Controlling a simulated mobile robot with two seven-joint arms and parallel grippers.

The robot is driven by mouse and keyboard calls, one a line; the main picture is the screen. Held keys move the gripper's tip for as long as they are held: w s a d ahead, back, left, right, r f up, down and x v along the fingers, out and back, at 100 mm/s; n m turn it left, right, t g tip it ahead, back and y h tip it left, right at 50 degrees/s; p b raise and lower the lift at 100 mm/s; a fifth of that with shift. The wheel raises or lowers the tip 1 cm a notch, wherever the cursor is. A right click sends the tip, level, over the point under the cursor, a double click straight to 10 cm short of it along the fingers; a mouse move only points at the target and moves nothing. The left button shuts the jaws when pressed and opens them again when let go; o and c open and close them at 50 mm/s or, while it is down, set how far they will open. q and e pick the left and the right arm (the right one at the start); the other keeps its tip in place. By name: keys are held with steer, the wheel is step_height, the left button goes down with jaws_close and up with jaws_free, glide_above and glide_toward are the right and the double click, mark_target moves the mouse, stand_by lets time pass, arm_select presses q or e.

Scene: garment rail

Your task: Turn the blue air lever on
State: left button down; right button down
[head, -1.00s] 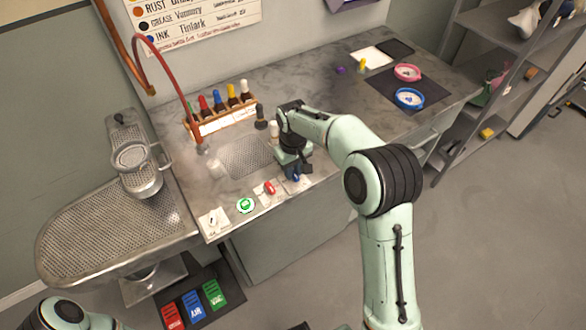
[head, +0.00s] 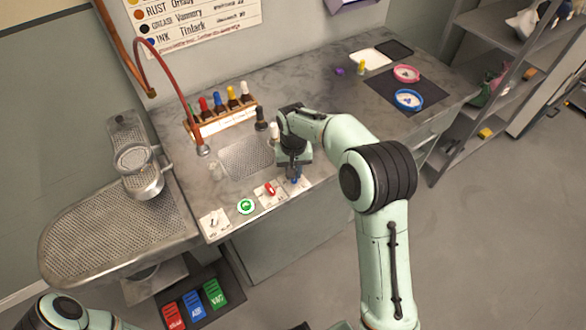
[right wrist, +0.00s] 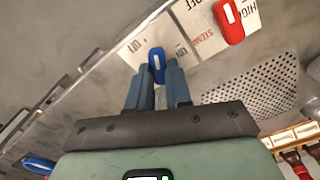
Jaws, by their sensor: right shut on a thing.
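The blue air lever (head: 296,181) is at the front edge of the counter, right of the red lever (head: 270,188). In the right wrist view the blue lever (right wrist: 156,62) stands between my fingertips, over a white label plate whose lettering is partly hidden. My right gripper (right wrist: 157,80) is shut on the blue lever. In the head view the right gripper (head: 294,170) points down at it, and the wrist hides part of the plate. My left gripper is out of view; only part of that arm shows at the lower left.
A perforated drain plate (head: 247,157) and a rack of coloured bottles (head: 225,122) are behind. Pink and blue dishes sit on a dark mat (head: 430,94) at the right.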

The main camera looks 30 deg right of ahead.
steer(key=m+p, duration=0.1)
steer(key=m, duration=0.5)
steer(key=shift+r, duration=0.1)
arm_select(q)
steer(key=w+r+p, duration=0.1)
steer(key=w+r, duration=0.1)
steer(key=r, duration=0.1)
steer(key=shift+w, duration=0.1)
arm_select(e)
steer(key=m, duration=0.6)
steer(key=shift+s+d+m, duration=0.1)
steer(key=shift+s+m, duration=0.05)
steer(key=shift+m, duration=0.15)
steer(key=c, duration=1)
jaws_free()
steer(key=shift+c, duration=0.2)
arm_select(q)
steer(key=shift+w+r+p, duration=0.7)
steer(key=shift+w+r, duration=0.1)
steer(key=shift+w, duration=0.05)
arm_select(e)
step_height(320, 180, up, 13)
steer(key=shift+r, duration=0.1)
